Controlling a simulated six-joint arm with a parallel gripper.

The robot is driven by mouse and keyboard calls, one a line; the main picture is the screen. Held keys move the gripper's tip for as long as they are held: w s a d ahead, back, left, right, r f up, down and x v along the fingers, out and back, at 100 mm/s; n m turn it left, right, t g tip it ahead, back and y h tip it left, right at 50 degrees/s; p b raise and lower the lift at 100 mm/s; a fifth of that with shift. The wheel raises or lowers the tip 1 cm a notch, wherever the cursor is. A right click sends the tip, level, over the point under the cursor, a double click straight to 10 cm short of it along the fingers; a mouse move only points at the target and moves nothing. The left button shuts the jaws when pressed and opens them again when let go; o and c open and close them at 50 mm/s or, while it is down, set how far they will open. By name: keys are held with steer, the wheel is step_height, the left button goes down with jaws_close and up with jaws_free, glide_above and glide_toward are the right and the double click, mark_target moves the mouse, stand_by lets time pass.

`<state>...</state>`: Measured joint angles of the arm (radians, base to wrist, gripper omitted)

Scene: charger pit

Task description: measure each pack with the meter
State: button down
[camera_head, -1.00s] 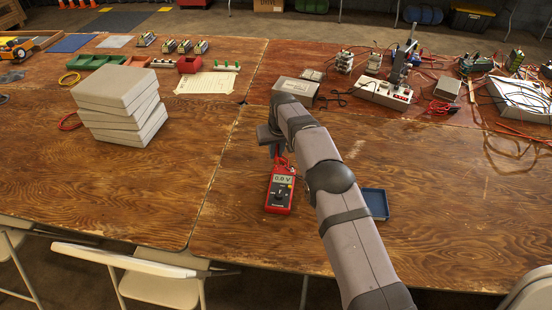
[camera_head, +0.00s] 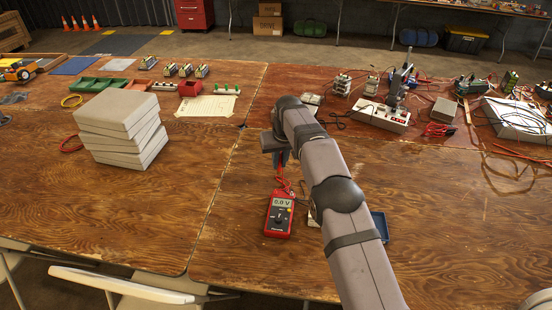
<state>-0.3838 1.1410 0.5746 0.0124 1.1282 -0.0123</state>
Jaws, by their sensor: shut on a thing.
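The red meter (camera_head: 279,214) lies on the table below my gripper, and its display seems to read 0.0 V. Red leads (camera_head: 283,186) run up from its top to my gripper. My gripper (camera_head: 280,160) is above the meter's far end and shut on what looks like a red probe, mostly hidden by the jaws. Several small packs (camera_head: 186,70) stand in a row at the back left, and another (camera_head: 148,63) is left of them. A small pale thing (camera_head: 313,217), perhaps a pack, shows beside the meter, partly behind my arm. A blue tray (camera_head: 381,226) is right of my arm.
A stack of grey boxes (camera_head: 118,116) stands on the left. Green and red bins (camera_head: 192,88) and a paper sheet (camera_head: 205,106) lie behind it. A power strip (camera_head: 382,116), wires and electronics fill the back right. The front table is mostly clear.

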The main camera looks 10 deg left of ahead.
steer(key=s+d+p, duration=0.8)
steer(key=s+d, duration=0.1)
steer(key=d, duration=0.4)
steer(key=shift+d+r+m+p, duration=0.2)
steer(key=shift+m+p, duration=0.1)
steer(key=shift+p, duration=0.1)
steer(key=shift+f, duration=0.2)
steer(key=shift+f+b, duration=2.1)
steer(key=shift+f, duration=0.8)
steer(key=shift+f+b, duration=0.85)
steer(key=shift+f, duration=0.05)
stand_by(0.9)
steer(key=c, duration=1.7)
jaws_free()
steer(key=shift+o, duration=0.7)
